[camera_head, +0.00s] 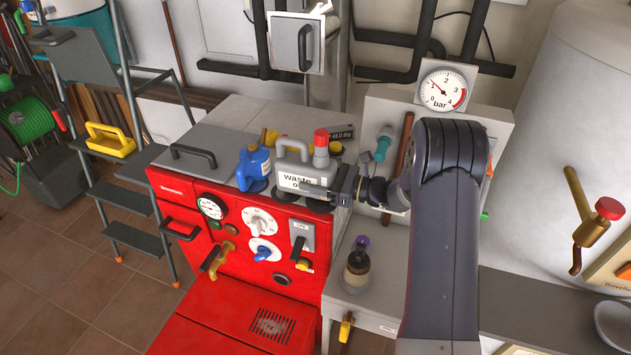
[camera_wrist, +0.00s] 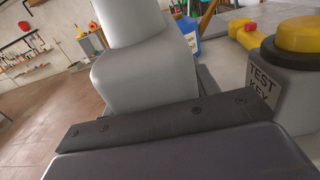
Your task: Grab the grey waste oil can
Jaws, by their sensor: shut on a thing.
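The grey waste oil can (camera_head: 293,166) has a red cap and a white label and stands upright over the top of the red boiler (camera_head: 240,235). My gripper (camera_head: 322,190) reaches it from the right and is shut on its lower part. In the wrist view the grey can (camera_wrist: 145,65) fills the upper middle, right against the dark gripper plate (camera_wrist: 165,122). The fingertips are partly hidden by the can. I cannot tell whether the can touches the boiler top.
A blue bottle (camera_head: 254,168) stands just left of the can. A grey container with a yellow lid, labelled "TEST KEY" (camera_wrist: 268,88), is close on the right in the wrist view. A brown bottle (camera_head: 357,268) stands on the lower ledge. A pressure gauge (camera_head: 444,90) hangs behind my arm.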

